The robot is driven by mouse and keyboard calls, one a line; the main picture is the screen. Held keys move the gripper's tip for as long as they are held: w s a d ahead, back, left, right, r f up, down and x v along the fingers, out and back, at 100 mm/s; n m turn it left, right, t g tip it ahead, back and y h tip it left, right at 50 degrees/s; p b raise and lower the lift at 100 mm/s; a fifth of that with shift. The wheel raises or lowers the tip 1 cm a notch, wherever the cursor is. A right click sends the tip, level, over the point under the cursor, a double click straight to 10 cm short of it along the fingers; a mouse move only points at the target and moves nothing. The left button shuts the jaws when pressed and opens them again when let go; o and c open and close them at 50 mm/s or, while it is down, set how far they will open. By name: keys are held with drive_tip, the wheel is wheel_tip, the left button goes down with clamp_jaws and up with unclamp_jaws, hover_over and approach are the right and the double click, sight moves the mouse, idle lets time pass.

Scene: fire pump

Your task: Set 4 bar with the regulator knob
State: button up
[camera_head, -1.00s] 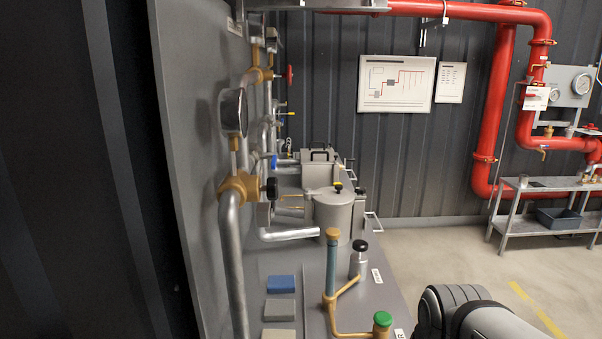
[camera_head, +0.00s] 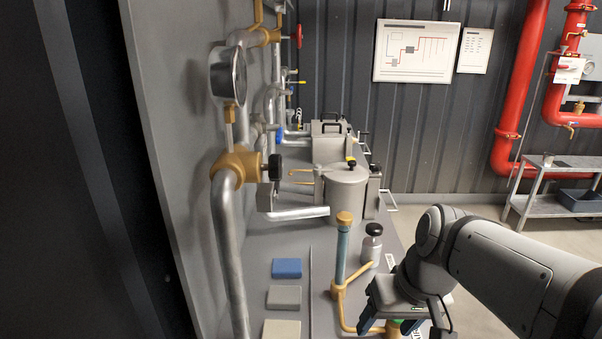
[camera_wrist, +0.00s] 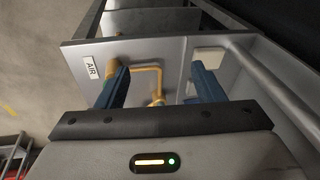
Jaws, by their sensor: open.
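A black knob (camera_head: 275,167) sticks out to the right from a brass body (camera_head: 236,163) on the grey panel's pipe. I take it for the regulator knob. A round gauge (camera_head: 228,75) stands above it, seen almost edge-on, so its reading cannot be made out. My gripper (camera_head: 403,322) is low at the right, over the bench's front, well right of and below the knob, touching neither. In the wrist view my gripper (camera_wrist: 160,88) is open, its two blue fingers apart with nothing held; the knob does not show there.
Flat pads (camera_head: 286,268) lie on the bench. An AIR label (camera_wrist: 92,68) shows near one finger.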

drive_tip(key=shift+o, duration=0.6)
drive_tip(key=w+a+r+n+g+y+b, duration=0.1)
drive_tip(key=w+a+r+n+y+b, duration=0.3)
drive_tip(key=w+a+y, duration=0.3)
drive_tip(key=shift+w+a+r+n, duration=0.7)
drive_tip(key=shift+w+a+n, duration=0.2)
drive_tip(key=shift+w+a, duration=0.3)
drive_tip(key=n+g+y+b, duration=0.2)
drive_tip(key=n+y+b, duration=0.2)
drive_tip(key=n+y, duration=0.55)
approach(282, 168)
drive_tip(key=a, duration=0.3)
drive_tip(key=shift+n+h, duration=0.35)
drive_tip(key=shift+h, duration=0.1)
drive_tip(key=a, duration=0.7)
drive_tip(key=shift+s+a+r+p, duration=0.15)
drive_tip(key=shift+s+r+p, duration=0.1)
drive_tip(key=shift+r+p, duration=0.15)
drive_tip(key=shift+c, duration=0.2)
drive_tip(key=c, duration=0.9)
drive_tip(key=shift+c, duration=0.3)
